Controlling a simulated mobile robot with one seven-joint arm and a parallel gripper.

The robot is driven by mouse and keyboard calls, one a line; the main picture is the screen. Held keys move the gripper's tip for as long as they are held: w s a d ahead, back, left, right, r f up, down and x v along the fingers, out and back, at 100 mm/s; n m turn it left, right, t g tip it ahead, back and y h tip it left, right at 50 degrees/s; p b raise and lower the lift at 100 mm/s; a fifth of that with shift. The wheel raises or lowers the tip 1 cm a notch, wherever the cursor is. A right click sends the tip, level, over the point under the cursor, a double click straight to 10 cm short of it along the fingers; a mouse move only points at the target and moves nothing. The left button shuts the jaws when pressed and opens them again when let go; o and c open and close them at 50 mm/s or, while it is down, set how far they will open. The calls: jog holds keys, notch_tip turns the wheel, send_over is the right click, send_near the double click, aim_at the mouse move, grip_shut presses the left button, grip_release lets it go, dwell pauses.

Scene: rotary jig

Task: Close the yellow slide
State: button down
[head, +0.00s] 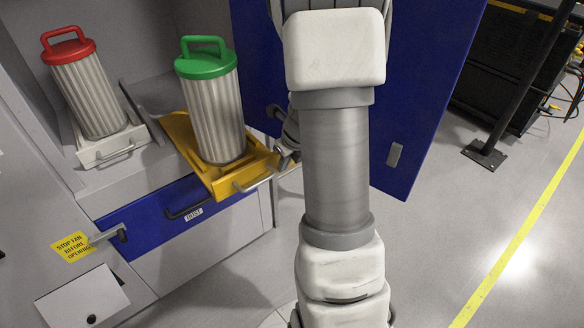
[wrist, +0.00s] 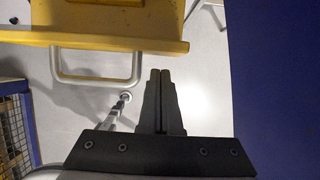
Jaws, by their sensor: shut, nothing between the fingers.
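The yellow slide (head: 222,178) sticks out of the cabinet in the head view, bearing a pleated filter with a green lid and handle (head: 208,66). A grey bar handle (head: 250,179) is on its front. In the wrist view the slide's yellow edge (wrist: 120,36) spans the upper left, with its handle (wrist: 97,80) just below. My gripper (wrist: 160,73) is shut and empty, to the right of the handle and apart from it in that view. In the head view my gripper is mostly hidden behind my arm, near the slide's right side.
A white slide (head: 108,146) with a red-lidded filter (head: 85,85) sits to the left. The open blue door (head: 400,100) stands on the right, also in the wrist view (wrist: 275,80). Grey floor (head: 440,250) is clear at right.

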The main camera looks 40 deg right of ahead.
jog(key=shift+w, duration=0.6)
